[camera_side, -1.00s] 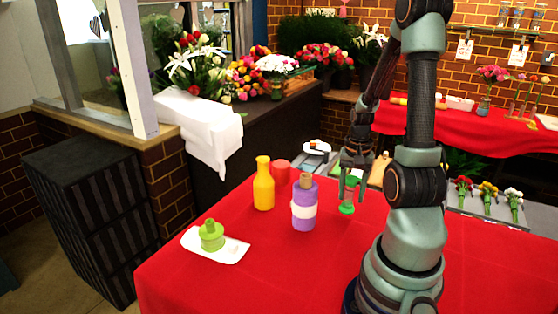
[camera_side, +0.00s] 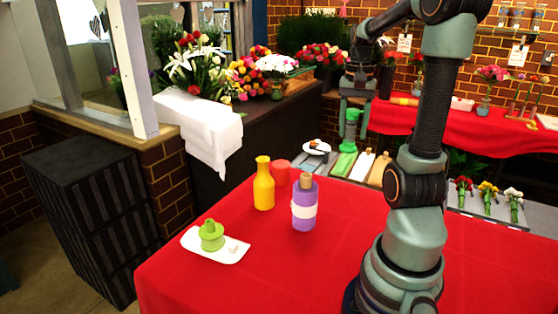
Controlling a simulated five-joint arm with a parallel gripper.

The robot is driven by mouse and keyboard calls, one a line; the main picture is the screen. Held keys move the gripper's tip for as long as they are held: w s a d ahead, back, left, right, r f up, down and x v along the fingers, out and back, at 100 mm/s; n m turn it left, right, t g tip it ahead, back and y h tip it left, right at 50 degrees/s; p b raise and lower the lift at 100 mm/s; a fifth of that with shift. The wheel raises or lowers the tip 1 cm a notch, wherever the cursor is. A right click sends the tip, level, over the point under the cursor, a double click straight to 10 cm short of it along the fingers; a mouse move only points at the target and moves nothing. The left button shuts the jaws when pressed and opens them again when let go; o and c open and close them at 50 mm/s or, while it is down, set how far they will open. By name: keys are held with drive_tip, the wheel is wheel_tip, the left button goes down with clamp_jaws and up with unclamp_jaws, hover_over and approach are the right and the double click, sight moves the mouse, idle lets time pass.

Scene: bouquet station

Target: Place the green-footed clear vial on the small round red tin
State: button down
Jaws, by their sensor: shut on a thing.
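My gripper (camera_side: 355,102) is shut on the green-footed clear vial (camera_side: 349,131) and holds it upright, high above the far side of the red table. The vial's green foot hangs below the fingers, and its upper part is partly hidden between them. The small round red tin (camera_side: 280,173) stands on the red cloth, behind and partly hidden by the yellow bottle. The tin is lower and to the left of the vial in the picture, well apart from it.
A yellow bottle (camera_side: 263,184) and a purple bottle with a white band (camera_side: 304,204) stand close in front of the tin. A green stepped object (camera_side: 211,235) sits on a white dish (camera_side: 236,251) at the front left. The cloth's (camera_side: 260,280) front is clear.

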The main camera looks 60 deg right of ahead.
drive_tip(key=w+d+m, duration=0.1)
drive_tip(key=w+d, duration=0.4)
drive_tip(key=w, duration=0.6)
drive_tip(key=m, duration=0.1)
hover_over(282, 164)
wheel_tip(282, 164, down, 6)
drive_tip(key=shift+f, duration=3.65)
drive_tip(key=shift+c, duration=1.5)
unclamp_jaws()
drive_tip(key=shift+f, duration=0.2)
drive_tip(key=shift+r, duration=0.1)
